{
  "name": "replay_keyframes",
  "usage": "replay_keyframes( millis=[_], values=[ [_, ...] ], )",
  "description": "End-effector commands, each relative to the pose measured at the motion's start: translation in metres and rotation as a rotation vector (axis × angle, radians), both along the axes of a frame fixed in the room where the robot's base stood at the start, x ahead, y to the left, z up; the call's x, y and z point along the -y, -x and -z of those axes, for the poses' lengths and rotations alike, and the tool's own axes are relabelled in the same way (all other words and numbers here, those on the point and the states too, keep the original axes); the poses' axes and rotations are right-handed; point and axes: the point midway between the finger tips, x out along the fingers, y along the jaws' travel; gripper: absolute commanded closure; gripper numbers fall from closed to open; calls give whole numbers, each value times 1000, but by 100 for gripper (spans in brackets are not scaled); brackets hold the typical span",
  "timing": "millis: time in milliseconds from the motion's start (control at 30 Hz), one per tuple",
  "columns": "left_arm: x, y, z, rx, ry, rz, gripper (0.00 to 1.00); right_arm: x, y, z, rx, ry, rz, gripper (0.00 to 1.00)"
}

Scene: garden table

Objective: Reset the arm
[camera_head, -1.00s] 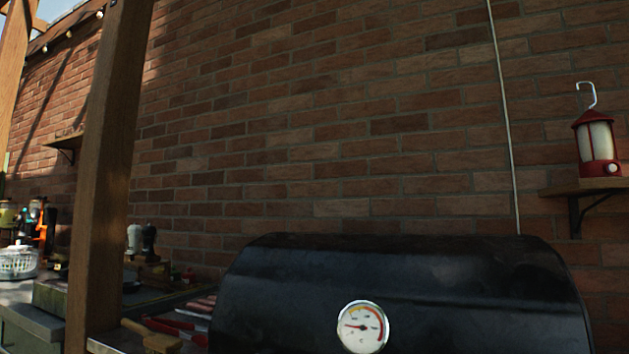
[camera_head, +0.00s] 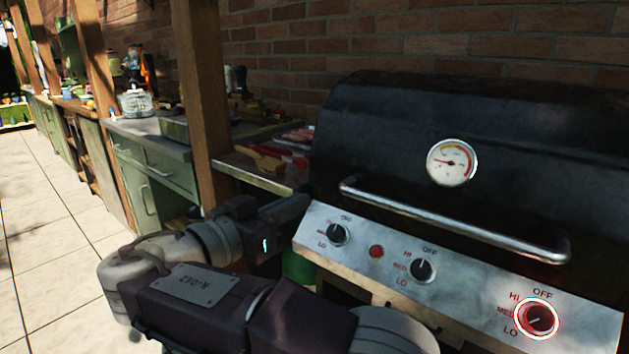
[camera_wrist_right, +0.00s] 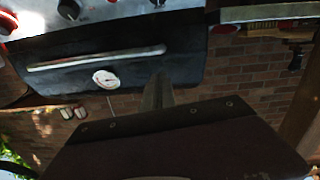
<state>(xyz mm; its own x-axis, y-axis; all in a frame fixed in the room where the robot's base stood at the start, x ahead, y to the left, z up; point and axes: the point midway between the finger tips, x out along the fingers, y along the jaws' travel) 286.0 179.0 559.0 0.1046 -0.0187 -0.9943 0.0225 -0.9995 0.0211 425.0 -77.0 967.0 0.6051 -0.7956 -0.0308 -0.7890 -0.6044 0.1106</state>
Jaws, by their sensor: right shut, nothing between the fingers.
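My right arm, dark with a pale joint, fills the lower middle of the head view. Its forearm bends back toward the grill, and the gripper (camera_head: 298,206) is at the left front corner of the grill's control panel. In the right wrist view the gripper fingers (camera_wrist_right: 158,90) are together, with nothing seen between them. The grill (camera_head: 450,130) has a black lid that is closed, with a round gauge (camera_head: 451,162) and a long metal handle. My left gripper is in neither current view.
The control panel (camera_head: 385,250) carries several knobs; the right one (camera_head: 537,319) glows red. A side shelf (camera_head: 250,172) with utensils is left of the grill, beside a wooden post (camera_head: 203,90). Green cabinets (camera_head: 150,180) line the wall. Tiled floor (camera_head: 45,235) at left is clear.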

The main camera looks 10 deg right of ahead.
Motion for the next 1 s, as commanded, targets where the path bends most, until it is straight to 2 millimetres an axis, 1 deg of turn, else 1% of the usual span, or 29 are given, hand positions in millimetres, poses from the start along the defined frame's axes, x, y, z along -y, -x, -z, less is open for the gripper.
replay_keyframes(
  millis=[33,100,267,333,367,400,467,500,533,567,600,667,700,767,800,833,900,1000],
  values=[
    [0,0,-2,0,0,0,64,-5,3,0,-1,0,-1,100],
    [0,0,-3,0,0,0,64,-8,6,2,0,-1,0,100],
    [0,0,-2,0,0,0,64,-8,6,5,-15,2,0,100],
    [0,0,-2,0,0,0,64,1,-2,22,-108,20,-6,100],
    [0,0,-2,0,0,0,64,8,-7,35,-180,32,-11,100],
    [0,0,-2,0,0,0,64,20,-14,58,-306,43,-23,100],
    [0,0,-2,0,0,0,64,42,-20,105,-535,49,-55,100],
    [0,0,-2,0,0,0,64,58,-19,140,-696,34,-85,100],
    [0,0,-2,0,0,0,64,69,-14,166,-810,15,-111,100],
    [0,0,-2,0,0,0,64,79,-8,191,-915,-13,-141,100],
    [0,0,-2,0,0,0,64,90,3,222,-1040,-60,-185,100],
    [0,0,-2,0,0,0,64,100,25,264,-1192,-143,-259,100],
    [0,0,-2,0,0,0,64,105,40,288,-1270,-208,-308,100],
    [0,0,-2,0,0,0,64,108,63,320,-1356,-314,-388,100],
    [0,0,-2,0,0,0,64,108,79,339,-1390,-391,-442,100],
    [0,0,-2,0,0,0,64,107,91,352,-1406,-452,-483,100],
    [0,0,-2,0,0,0,64,104,115,376,-1397,-586,-569,100],
    [0,0,-2,0,0,0,64,102,137,399,-1308,-733,-640,100]
  ],
)
